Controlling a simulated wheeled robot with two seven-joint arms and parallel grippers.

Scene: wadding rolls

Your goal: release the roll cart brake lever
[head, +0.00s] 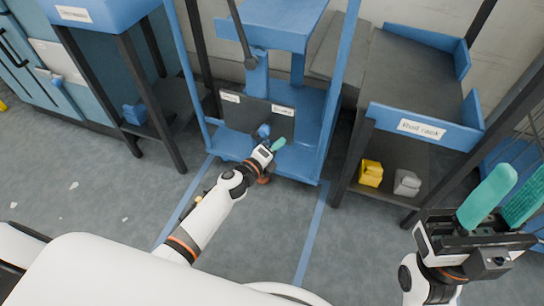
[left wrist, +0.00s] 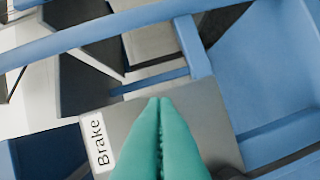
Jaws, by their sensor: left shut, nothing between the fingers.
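The blue roll cart (head: 315,140) stands ahead in the head view, with a dark panel (head: 232,110) low on its frame carrying two small labels. A small blue piece (head: 263,131) sticks out at the panel beside my left gripper; I cannot tell for sure whether it is the brake lever. My left gripper (head: 280,144) is shut and empty, its teal fingertips in front of the panel. In the left wrist view the shut fingers (left wrist: 160,102) lie over the grey panel (left wrist: 205,115), right of the "Brake" label (left wrist: 98,143). Contact is unclear. My right gripper (head: 505,198) is open and empty.
The "Roll rack" (head: 375,115) stands right of the cart, with a yellow bin (head: 371,173) and a grey bin (head: 407,183) on its lower shelf. A blue-topped table (head: 122,45) stands left. Blue floor lines (head: 312,232) run toward me over open floor.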

